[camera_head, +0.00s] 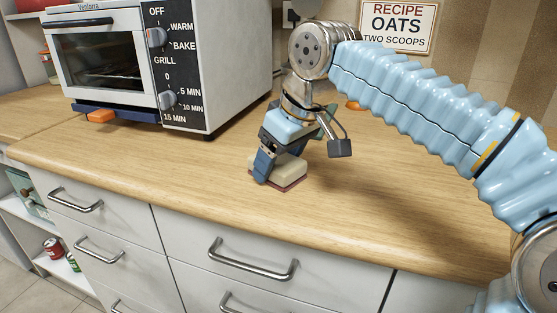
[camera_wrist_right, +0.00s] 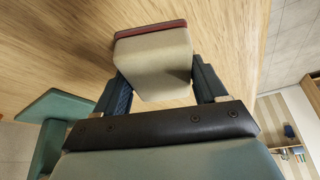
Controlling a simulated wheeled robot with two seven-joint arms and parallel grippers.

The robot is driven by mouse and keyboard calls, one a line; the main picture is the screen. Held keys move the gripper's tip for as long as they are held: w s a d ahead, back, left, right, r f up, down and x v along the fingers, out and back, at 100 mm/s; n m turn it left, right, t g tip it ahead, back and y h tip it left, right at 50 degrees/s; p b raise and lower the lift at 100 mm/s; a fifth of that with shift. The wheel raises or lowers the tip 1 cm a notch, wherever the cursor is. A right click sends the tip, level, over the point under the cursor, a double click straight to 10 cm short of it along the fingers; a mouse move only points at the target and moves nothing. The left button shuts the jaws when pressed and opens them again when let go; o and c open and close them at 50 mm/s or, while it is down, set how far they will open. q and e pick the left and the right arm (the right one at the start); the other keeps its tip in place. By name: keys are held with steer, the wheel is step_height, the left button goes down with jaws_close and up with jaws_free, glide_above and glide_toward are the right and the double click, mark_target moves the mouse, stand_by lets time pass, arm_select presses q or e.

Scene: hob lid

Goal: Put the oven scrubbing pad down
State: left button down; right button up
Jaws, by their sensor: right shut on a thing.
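The oven scrubbing pad (camera_head: 288,172) is a cream block with a dark red layer on its lower side. My right gripper (camera_head: 270,165) is shut on it above the wooden counter (camera_head: 185,165), near the front edge. The pad is upright with the red side down, at or very close to the counter surface; I cannot tell whether it touches. In the right wrist view the cream pad (camera_wrist_right: 155,65) sits between the two dark blue fingers of the gripper (camera_wrist_right: 162,85). My left gripper is not in view.
A white toaster oven (camera_head: 235,60) stands at the back left, with an orange item (camera_head: 100,116) at its front foot. A recipe sign (camera_head: 397,22) hangs on the back wall. The counter left and right of the pad is clear. Drawers with metal handles (camera_head: 252,262) lie below.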

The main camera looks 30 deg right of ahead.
steer(key=o, duration=0.9)
steer(key=shift+o, duration=0.2)
steer(key=p+v, duration=0.1)
steer(key=v, duration=1.1)
